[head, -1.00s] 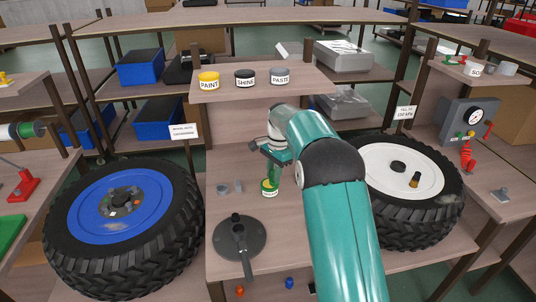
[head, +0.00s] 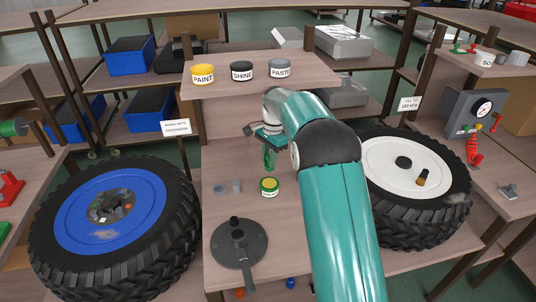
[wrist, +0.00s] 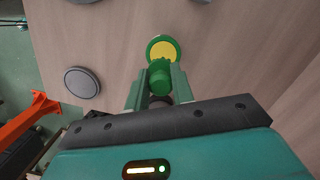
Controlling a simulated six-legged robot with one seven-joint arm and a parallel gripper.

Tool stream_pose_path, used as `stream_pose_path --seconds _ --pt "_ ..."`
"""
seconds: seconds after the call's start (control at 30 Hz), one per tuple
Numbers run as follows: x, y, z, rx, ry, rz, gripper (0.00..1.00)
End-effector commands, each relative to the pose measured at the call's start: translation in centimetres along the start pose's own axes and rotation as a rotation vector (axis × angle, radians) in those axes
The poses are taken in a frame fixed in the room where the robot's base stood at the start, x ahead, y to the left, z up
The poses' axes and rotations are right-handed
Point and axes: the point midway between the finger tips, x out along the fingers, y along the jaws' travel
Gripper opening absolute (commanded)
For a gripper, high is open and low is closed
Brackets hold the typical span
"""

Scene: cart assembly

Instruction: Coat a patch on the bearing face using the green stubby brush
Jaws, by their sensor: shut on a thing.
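My gripper (head: 269,147) is shut on the green stubby brush (wrist: 160,78), which also shows in the head view (head: 270,160). The brush hangs above the bench, behind and above a green pot with yellow contents (head: 269,187), with a visible gap between them. In the wrist view the pot (wrist: 163,48) appears just beyond the brush. The brush tip is not clearly seen. A dark round plate with a raised hub and a handle-like bar (head: 240,246) lies on the bench in front of the pot. I cannot tell for sure which surface is the bearing face.
A blue-rimmed wheel (head: 108,212) lies at left and a white-rimmed wheel (head: 405,178) at right. Paint (head: 203,73), shine (head: 242,71) and paste (head: 280,68) jars stand on the shelf. Small grey parts (head: 228,187) lie left of the pot.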

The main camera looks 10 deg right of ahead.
Motion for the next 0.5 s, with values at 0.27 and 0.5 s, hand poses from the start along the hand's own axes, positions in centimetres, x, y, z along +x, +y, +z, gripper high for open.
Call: stream_pose_path --seconds 0.27,0.5 --pt "0.5 0.2 0.0 0.0 -0.001 0.001 0.06" --pt "2.6 0.2 -0.2 0.001 -0.002 0.003 0.06"
